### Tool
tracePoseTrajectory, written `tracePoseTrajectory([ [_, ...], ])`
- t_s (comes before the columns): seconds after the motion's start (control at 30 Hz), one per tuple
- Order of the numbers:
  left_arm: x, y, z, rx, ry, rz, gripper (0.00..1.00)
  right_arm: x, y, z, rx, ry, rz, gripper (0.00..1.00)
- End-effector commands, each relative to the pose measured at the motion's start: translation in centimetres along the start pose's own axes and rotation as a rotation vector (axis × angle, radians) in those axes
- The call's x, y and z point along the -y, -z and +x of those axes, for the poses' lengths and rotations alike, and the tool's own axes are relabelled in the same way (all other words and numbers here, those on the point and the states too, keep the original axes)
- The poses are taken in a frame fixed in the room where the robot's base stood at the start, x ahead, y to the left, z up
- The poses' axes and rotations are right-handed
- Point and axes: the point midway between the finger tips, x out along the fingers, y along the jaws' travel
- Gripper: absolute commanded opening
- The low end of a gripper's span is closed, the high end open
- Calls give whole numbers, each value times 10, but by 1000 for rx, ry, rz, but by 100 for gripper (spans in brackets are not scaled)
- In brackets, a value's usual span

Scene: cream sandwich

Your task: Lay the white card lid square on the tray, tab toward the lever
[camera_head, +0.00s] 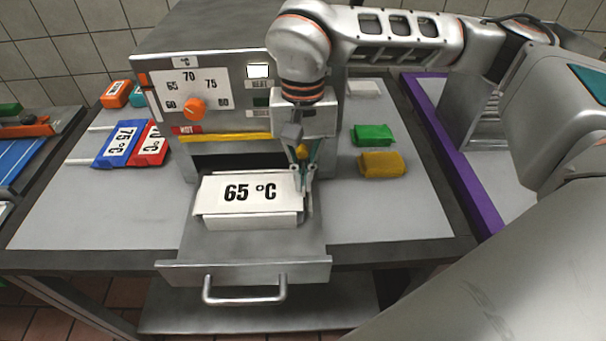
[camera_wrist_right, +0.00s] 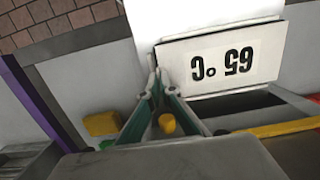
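The white card lid (camera_head: 249,193), printed 65 °C, lies over the white tray (camera_head: 255,221) on the pulled-out drawer. The lid sits slightly askew, with its left front corner overhanging the tray. In the wrist view the lid (camera_wrist_right: 222,62) appears upside down, close beside the fingertips. My right gripper (camera_head: 304,178) points down at the lid's right edge. Its fingertips (camera_wrist_right: 155,74) come together there and seem to pinch the edge; the tab is hidden. My left gripper is out of view.
The heater with an orange dial (camera_head: 193,107) stands behind the drawer. Blue (camera_head: 121,144) and red packs lie to the left. Green (camera_head: 373,134) and mustard (camera_head: 381,164) blocks lie to the right. The drawer handle (camera_head: 244,291) projects in front.

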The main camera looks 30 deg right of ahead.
Motion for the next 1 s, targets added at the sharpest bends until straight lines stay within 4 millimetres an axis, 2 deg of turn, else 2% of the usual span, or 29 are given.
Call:
tracePoseTrajectory([
  [0.03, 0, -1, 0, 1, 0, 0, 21, 0, 0, 1, 0, 0, 0, 10],
  [0.07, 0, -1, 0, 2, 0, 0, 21, 0, 0, 1, 0, 0, 0, 18],
  [0.1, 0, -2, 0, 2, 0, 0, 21, 0, 0, 0, 0, 0, 0, 21],
  [0.4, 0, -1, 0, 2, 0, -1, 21, 0, 0, 0, 0, 0, 0, 21],
  [0.53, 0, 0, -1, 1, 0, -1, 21, 0, 0, -8, -2, 1, 0, 21],
  [0.67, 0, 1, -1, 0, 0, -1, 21, 1, 1, -29, -5, 3, 0, 21],
  [1.0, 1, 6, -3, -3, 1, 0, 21, 0, 0, -97, -3, 1, 1, 21],
])
